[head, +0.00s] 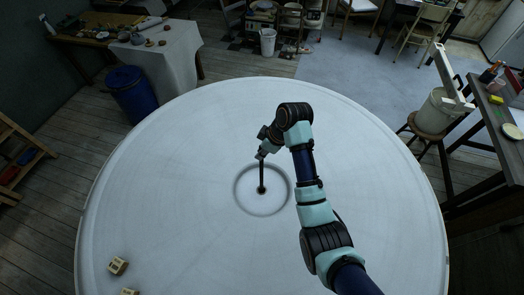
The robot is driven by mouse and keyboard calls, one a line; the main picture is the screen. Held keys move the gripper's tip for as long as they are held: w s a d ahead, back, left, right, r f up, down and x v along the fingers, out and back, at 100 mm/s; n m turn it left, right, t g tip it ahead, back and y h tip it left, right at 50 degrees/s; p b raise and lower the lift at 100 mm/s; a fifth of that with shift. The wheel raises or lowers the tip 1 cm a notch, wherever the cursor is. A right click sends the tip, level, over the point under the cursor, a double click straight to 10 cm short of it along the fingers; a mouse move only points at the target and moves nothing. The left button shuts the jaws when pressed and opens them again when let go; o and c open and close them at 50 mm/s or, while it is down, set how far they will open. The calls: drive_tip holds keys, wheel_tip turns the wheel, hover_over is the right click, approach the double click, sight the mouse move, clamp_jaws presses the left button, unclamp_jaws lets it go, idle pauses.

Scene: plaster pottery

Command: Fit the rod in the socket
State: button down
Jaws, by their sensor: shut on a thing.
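A dark, thin rod (262,174) stands about upright near the middle of the round white table. My gripper (262,155) is shut on the rod's upper end. The rod's lower end meets a small dark round spot (262,191), which looks like the socket, at the centre of a grey ring on the tabletop. The view is too small to tell whether the rod's tip is inside the socket or just over it.
The round white table (180,160) is mostly clear. Two small beige blocks lie at its front left, one whole (117,266) and one cut by the frame's edge (129,292). A blue bin (132,95) and a stool with a white bucket (440,110) stand beyond the table.

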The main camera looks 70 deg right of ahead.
drive_tip(key=shift+f+b, duration=0.7)
drive_tip(key=shift+f, duration=0.75)
drive_tip(key=c, duration=1.1)
unclamp_jaws()
drive_tip(key=shift+c, duration=0.2)
drive_tip(key=shift+o, duration=0.4)
drive_tip(key=v, duration=0.7)
drive_tip(key=shift+r, duration=0.25)
drive_tip(key=shift+a, duration=0.1)
